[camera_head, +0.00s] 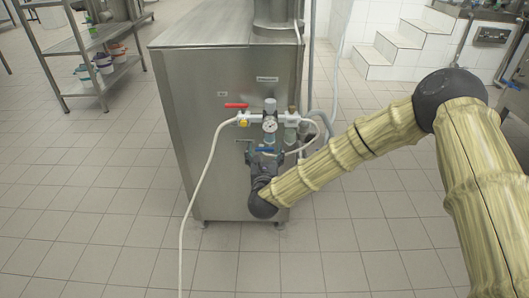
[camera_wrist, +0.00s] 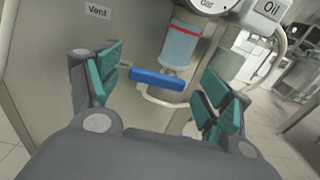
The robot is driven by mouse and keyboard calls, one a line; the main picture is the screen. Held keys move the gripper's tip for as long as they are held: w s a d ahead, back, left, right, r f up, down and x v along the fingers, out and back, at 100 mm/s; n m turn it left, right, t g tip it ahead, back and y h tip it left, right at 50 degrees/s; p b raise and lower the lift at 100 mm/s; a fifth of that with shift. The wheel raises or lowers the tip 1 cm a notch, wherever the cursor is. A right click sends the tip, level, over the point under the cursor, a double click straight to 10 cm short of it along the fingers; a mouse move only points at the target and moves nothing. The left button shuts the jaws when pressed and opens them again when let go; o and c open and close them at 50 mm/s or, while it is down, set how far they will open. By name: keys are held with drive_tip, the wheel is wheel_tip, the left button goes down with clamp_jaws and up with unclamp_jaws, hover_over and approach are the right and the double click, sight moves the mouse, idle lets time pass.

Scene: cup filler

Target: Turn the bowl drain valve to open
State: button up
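The bowl drain valve's blue handle (camera_head: 265,150) shows just beyond my gripper (camera_head: 262,160) in the head view, low on the steel cabinet's front. In the wrist view the blue handle (camera_wrist: 157,79) lies nearly level, tilted slightly down to the right, below a clear bowl with a red band (camera_wrist: 181,44). My gripper (camera_wrist: 163,84) is open, with one green-padded finger at each side of the handle. Gaps show between the handle and both fingers, so nothing is gripped. The valve body behind the handle is partly hidden.
A red lever (camera_head: 236,105) and a pressure gauge (camera_head: 270,125) sit above on the cabinet (camera_head: 190,150). A pale hose (camera_head: 203,172) hangs at the left, and another hose curves right of the bowl.

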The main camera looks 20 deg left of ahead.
drive_tip(key=c, duration=0.8)
drive_tip(key=shift+n, duration=0.3)
drive_tip(key=n, duration=0.2)
drive_tip(key=n+p, duration=0.1)
drive_tip(key=n, duration=0.1)
drive_tip(key=shift+f, duration=0.35)
drive_tip(key=n+p, duration=0.1)
drive_tip(key=n, duration=0.3)
drive_tip(key=f+n+p, duration=0.1)
drive_tip(key=n+p, duration=0.1)
drive_tip(key=n, duration=0.2)
drive_tip(key=d+n+p, duration=0.1)
drive_tip(key=n+p, duration=0.1)
drive_tip(key=n, duration=0.3)
drive_tip(key=shift+w+f, duration=0.1)
drive_tip(key=shift+f, duration=0.25)
drive_tip(key=shift+n, duration=0.3)
